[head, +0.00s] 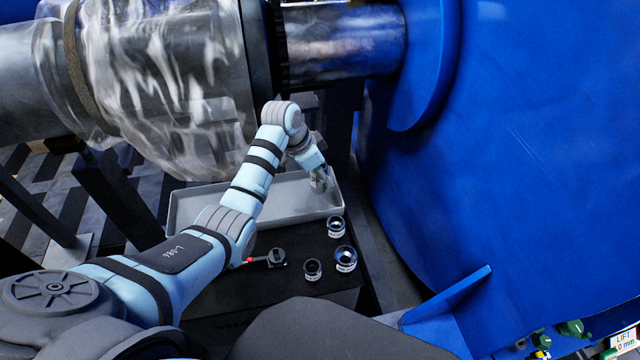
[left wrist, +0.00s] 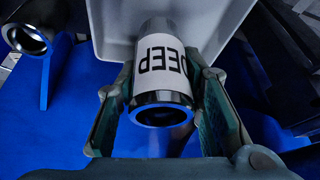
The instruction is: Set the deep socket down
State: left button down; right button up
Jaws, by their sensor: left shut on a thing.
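My left gripper (head: 321,181) is at the right end of the grey tray (head: 185,213) in the head view, pointing down. In the left wrist view my left gripper (left wrist: 160,88) is shut on the deep socket (left wrist: 158,62), a shiny metal cylinder with a white label reading DEEP. One finger presses on each side of it. The socket's open end faces the camera, and the pale tray wall (left wrist: 220,25) shows behind it. I cannot tell whether the socket touches anything below. In the head view the fingers mostly hide it. My right gripper is not in view.
Several labelled sockets stand on the dark bench (head: 300,300), among them a larger one (head: 345,258) and a small one (head: 312,270). A tool with a red tip (head: 272,259) lies left of them. A blue housing (head: 500,170) rises at the right; a wrapped shaft (head: 165,80) hangs above.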

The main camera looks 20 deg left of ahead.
pick_arm(q)
jog(key=x, duration=0.3)
jog(key=shift+a+f+b, duration=0.25)
jog(key=shift+a+b, duration=0.05)
jog(key=shift+a, duration=0.05)
jog(key=shift+w+a+f, duration=0.1)
jog(key=shift+w+f, duration=0.1)
jog(key=shift+f, duration=0.15)
jog(key=shift+s+r, duration=0.15)
jog(key=shift+s, duration=0.2)
jog(key=c, duration=1.1)
grip_release()
jog(key=shift+f, duration=0.25)
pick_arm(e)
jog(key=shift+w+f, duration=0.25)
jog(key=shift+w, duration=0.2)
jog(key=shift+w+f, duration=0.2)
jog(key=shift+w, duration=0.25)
